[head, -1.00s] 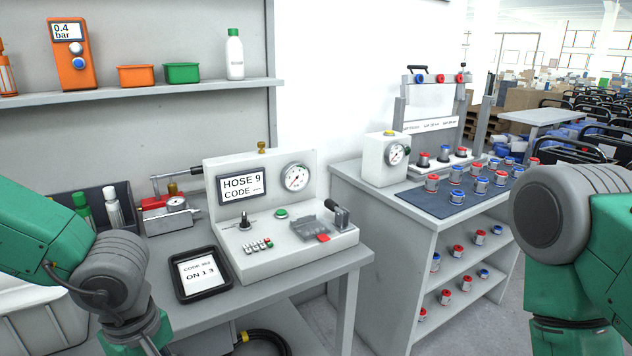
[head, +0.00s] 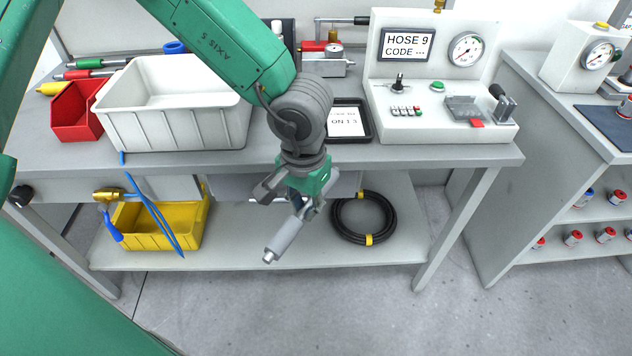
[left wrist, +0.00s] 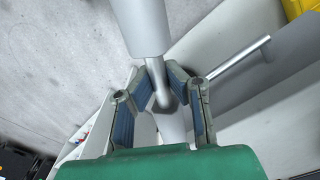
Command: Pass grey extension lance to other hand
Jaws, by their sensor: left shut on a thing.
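The grey extension lance (head: 285,238) hangs in front of the workbench, tilted, with its thick grey end low and to the left. My left gripper (head: 308,203) is shut on it. In the left wrist view, the fingers of the left gripper (left wrist: 163,85) close around the thin shaft of the lance, and its thick grey part (left wrist: 140,27) reaches away at the top. My right gripper is not in view.
The workbench (head: 420,155) carries a white bin (head: 175,125), a red bin (head: 75,112), a black tray (head: 360,122) and the hose test panel (head: 440,95). Below are a yellow bin (head: 160,230) and a coiled black hose (head: 365,235). The floor in front is clear.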

